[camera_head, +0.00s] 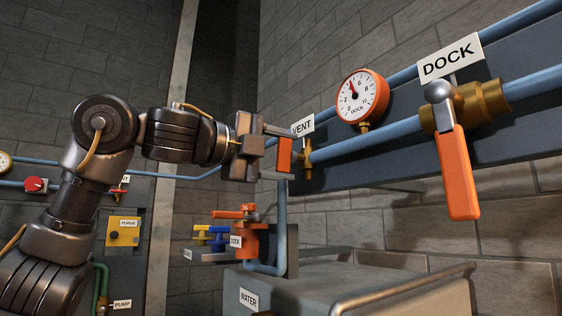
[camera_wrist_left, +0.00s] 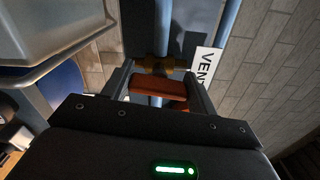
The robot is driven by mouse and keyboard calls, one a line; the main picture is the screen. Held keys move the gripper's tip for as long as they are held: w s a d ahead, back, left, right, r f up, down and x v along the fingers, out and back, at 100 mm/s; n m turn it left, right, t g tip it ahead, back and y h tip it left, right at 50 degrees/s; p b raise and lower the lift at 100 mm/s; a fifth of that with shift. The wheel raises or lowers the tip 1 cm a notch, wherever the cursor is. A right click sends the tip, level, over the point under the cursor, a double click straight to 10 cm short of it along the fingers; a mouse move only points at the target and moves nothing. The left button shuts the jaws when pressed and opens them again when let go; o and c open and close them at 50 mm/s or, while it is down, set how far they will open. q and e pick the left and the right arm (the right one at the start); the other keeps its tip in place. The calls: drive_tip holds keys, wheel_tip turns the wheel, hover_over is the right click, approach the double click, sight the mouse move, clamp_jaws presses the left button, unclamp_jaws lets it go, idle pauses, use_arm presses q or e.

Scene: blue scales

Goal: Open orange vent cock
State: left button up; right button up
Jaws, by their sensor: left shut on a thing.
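The orange vent cock handle (camera_head: 284,154) hangs down beside its small brass body (camera_head: 307,157), under the white VENT label (camera_head: 303,126). My left gripper (camera_head: 277,150) reaches it from the left and is shut on the handle. In the left wrist view the orange handle (camera_wrist_left: 158,92) lies between the two fingers (camera_wrist_left: 158,88), with the brass body (camera_wrist_left: 158,64) and the VENT label (camera_wrist_left: 207,68) just beyond. Part of the handle is hidden by the gripper in the head view. My right gripper is not in view.
A larger orange DOCK lever (camera_head: 457,175) hangs from a brass valve at right. A round gauge (camera_head: 362,97) sits on the blue pipe between them.

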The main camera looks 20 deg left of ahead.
use_arm(q)
drive_tip(key=shift+n+b, duration=0.3)
drive_tip(key=shift+n, duration=0.6)
drive_tip(key=o, duration=1)
drive_tip(key=b+v, duration=0.4)
drive_tip(key=v, duration=0.7)
